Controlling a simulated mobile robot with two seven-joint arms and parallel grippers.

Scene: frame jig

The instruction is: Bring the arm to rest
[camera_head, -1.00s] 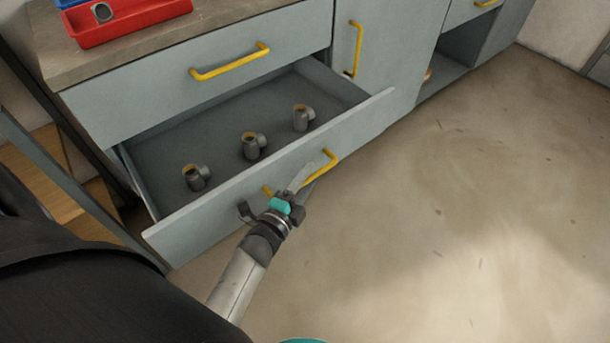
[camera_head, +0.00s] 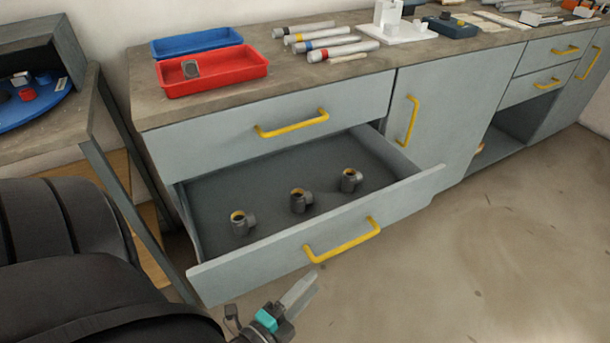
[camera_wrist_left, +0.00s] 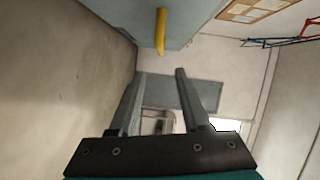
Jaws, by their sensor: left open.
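My left gripper (camera_head: 300,294) is at the bottom of the head view, in front of the open drawer (camera_head: 225,275) and below its yellow handle (camera_head: 343,240). It is apart from the handle. In the left wrist view its two fingers (camera_wrist_left: 157,100) are spread with nothing between them. A yellow handle (camera_wrist_left: 160,32) shows beyond the fingertips in that view. My right gripper is not in view.
The drawer stands pulled out, with three grey pipe fittings (camera_head: 301,200) inside. Red (camera_head: 212,78) and blue (camera_head: 196,42) trays and several tubes (camera_head: 335,52) lie on the worktop (camera_head: 290,84). The floor (camera_head: 490,240) to the right is clear.

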